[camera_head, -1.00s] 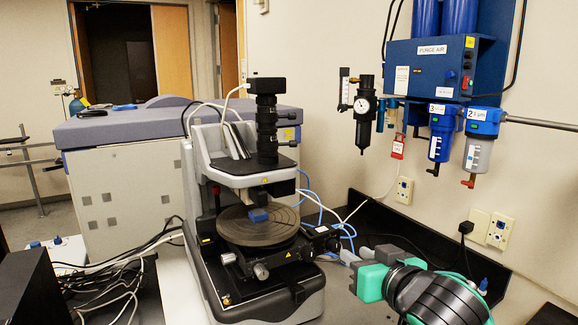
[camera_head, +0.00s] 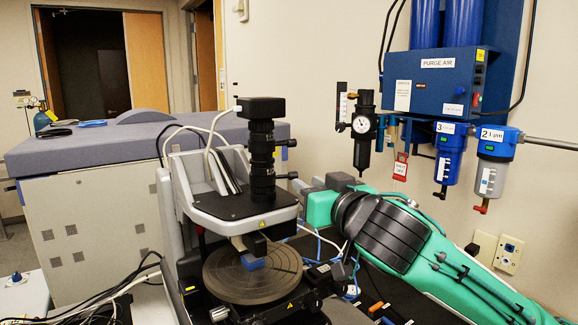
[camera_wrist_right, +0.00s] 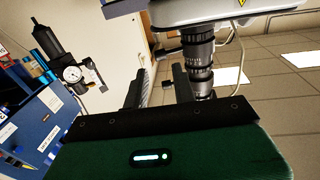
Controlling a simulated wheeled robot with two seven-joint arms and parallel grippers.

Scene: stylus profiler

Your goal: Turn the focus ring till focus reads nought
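The black camera and lens tube (camera_head: 262,150) stands upright on the profiler's head. Ribbed rings circle it, but I cannot tell which is the focus ring. In the right wrist view the ribbed tube (camera_wrist_right: 199,62) is at upper right, beside and partly behind one finger. My right gripper (camera_wrist_right: 161,78) is open and empty, with a clear gap between its dark fingers. In the head view its fingertips (camera_head: 292,181) are right of the tube, low down, apparently apart from it. My left gripper is not in view. No focus reading is visible.
The profiler's round stage (camera_head: 250,284) lies below the head, with a small blue block (camera_head: 254,263) on it. The purge air unit (camera_head: 433,82) and its gauge (camera_head: 362,125) hang on the wall behind my right arm. Cables (camera_head: 95,301) lie at lower left.

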